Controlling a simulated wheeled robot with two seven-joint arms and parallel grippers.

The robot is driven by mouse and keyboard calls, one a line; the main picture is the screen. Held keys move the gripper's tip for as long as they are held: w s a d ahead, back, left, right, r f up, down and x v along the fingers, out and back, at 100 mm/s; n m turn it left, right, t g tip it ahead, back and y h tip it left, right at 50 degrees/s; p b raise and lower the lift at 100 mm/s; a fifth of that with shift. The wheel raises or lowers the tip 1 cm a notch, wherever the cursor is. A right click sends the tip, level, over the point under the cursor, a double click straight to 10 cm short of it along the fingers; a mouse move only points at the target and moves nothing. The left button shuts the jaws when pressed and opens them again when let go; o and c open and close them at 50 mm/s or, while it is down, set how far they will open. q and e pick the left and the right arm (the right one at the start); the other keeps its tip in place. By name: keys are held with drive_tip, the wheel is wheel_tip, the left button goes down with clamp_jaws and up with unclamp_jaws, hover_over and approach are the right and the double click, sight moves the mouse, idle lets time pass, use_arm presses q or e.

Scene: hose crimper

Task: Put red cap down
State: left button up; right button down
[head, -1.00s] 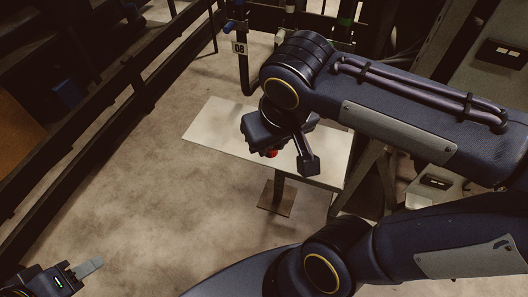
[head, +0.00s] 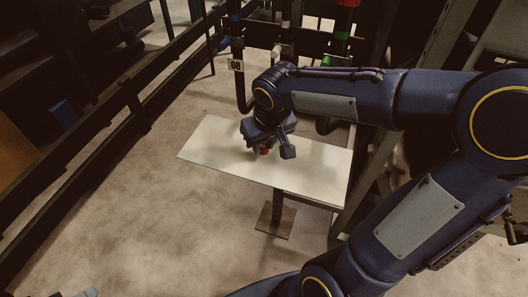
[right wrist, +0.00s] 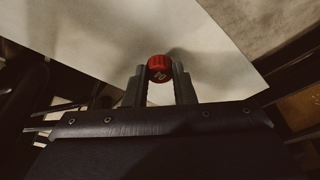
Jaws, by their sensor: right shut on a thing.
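The red cap (right wrist: 159,66) is between the two fingertips of my right gripper (right wrist: 160,75) in the right wrist view. In the head view the red cap (head: 265,151) shows small below the same gripper (head: 266,149), over the white table (head: 318,174). My right gripper is shut on the cap. I cannot tell whether the cap touches the table top. At the bottom left of the head view only a tip of my left gripper (head: 88,293) shows; its jaws are cut off by the frame.
The table top around the cap is bare. Behind it stands a dark rack with hanging hoses and a sign reading 08 (head: 236,65). A dark rail (head: 130,100) runs along the left. Open floor (head: 130,220) lies in front of the table.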

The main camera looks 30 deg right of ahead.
sight(265, 149)
drive_tip(key=shift+s+b+x, duration=0.15)
drive_tip(key=shift+x, duration=0.65)
drive_tip(key=shift+s+b+x, duration=0.15)
drive_tip(key=shift+s+x, duration=0.05)
drive_tip(key=shift+x, duration=0.55)
drive_tip(key=shift+f, duration=0.15)
drive_tip(key=shift+f, duration=0.15)
drive_tip(key=c, duration=1.2)
unclamp_jaws()
